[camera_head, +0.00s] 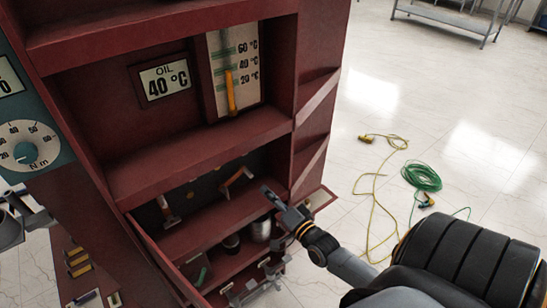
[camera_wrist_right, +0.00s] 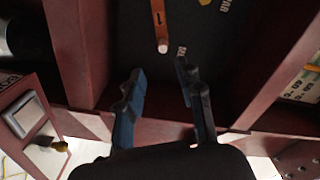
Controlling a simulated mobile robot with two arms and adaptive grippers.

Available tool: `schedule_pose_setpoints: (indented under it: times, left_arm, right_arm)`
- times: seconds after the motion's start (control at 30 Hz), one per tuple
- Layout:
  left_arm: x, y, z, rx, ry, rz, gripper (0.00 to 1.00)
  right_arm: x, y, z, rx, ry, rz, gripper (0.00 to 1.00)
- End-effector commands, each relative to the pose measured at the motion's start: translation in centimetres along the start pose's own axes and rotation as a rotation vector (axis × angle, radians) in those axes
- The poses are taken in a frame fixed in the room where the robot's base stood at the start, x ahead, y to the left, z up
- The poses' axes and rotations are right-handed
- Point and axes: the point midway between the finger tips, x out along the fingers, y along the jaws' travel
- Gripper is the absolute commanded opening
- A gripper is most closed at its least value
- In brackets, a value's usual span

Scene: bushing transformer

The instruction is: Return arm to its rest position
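My right arm comes in from the lower right in the head view. Its dark gripper (camera_head: 270,195) is at the front of the red cabinet's lower shelf opening. In the right wrist view the two dark blue fingers of this gripper (camera_wrist_right: 160,88) stand apart with nothing between them. An orange handle (camera_wrist_right: 160,28) marked "1" is on the black panel beyond the fingertips, apart from them. An orange-topped lever (camera_head: 236,180) shows beside the gripper in the head view. A grey part at the left edge may be my left gripper; its fingers cannot be made out.
The red cabinet (camera_head: 215,155) has shelf edges and side walls close around the right gripper. A silver can (camera_head: 261,230) stands on a lower shelf. A green cable coil (camera_head: 422,176) and yellow cable (camera_head: 375,195) lie on the floor at right.

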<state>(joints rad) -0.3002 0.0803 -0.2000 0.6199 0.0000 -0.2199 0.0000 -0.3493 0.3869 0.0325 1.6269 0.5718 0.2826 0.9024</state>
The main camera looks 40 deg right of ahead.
Motion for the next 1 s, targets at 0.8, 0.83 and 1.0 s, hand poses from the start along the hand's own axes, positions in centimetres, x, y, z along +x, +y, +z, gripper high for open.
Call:
schedule_pose_setpoints:
  times: [0.8,0.83,1.0]
  left_arm:
    - [0.0,0.1,-0.1,0.000,0.000,0.001,0.17]
    - [0.0,0.1,-0.1,0.000,0.000,0.001,0.17]
    - [0.0,0.1,-0.1,0.000,0.001,0.001,0.17]
  right_arm:
    - [-1.4,0.9,0.5,-0.017,-0.010,0.021,0.37]
    - [-1.5,1.6,0.9,-0.029,-0.018,0.036,0.37]
    - [-3.9,8.9,5.8,-0.192,-0.133,0.204,0.37]
